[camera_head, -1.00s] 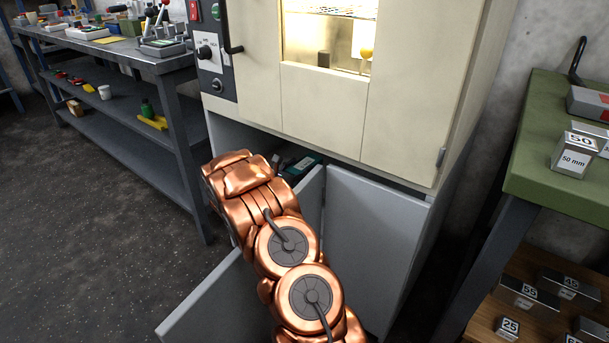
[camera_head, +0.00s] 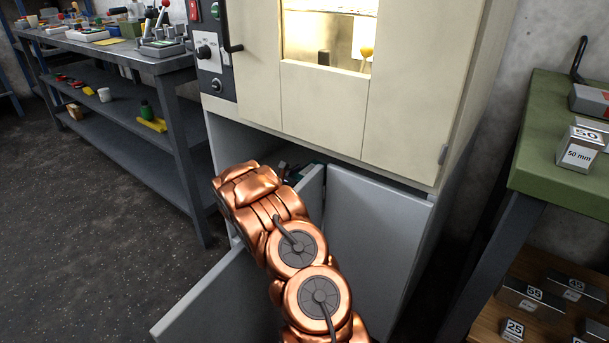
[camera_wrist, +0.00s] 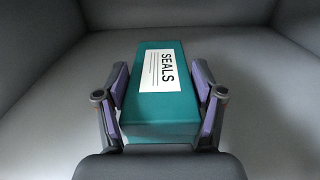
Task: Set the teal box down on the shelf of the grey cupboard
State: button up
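The teal box (camera_wrist: 155,112) with a white "SEALS" label lies between the two purple-padded fingers of my gripper (camera_wrist: 162,100) in the wrist view. I cannot tell whether the box touches the shelf (camera_wrist: 255,110). In the head view my copper arm reaches into the cupboard's open front, and only a small dark teal patch shows past the door edge. The gripper there is mostly hidden.
The left cupboard door (camera_head: 210,300) stands open beside my arm, and a grey panel (camera_head: 312,190) edges the opening on the right. The cream oven body (camera_head: 320,110) is just above. A steel bench (camera_head: 110,50) stands left and a green-topped bench (camera_head: 560,190) right.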

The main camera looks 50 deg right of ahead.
jog(key=o, duration=0.4)
jog(key=shift+c, duration=0.2)
jog(key=shift+a, duration=0.1)
jog(key=shift+s+a+p, duration=0.15)
jog(key=shift+a+p, duration=0.25)
jog(key=shift+a, duration=1.55)
jog(key=shift+s+a+p, duration=0.2)
jog(key=shift+a+p, duration=0.2)
jog(key=shift+a, duration=1.55)
jog(key=shift+s+a+p, duration=0.15)
jog(key=shift+a+p, duration=0.25)
jog(key=shift+a, duration=1.55)
jog(key=shift+r, duration=0.1)
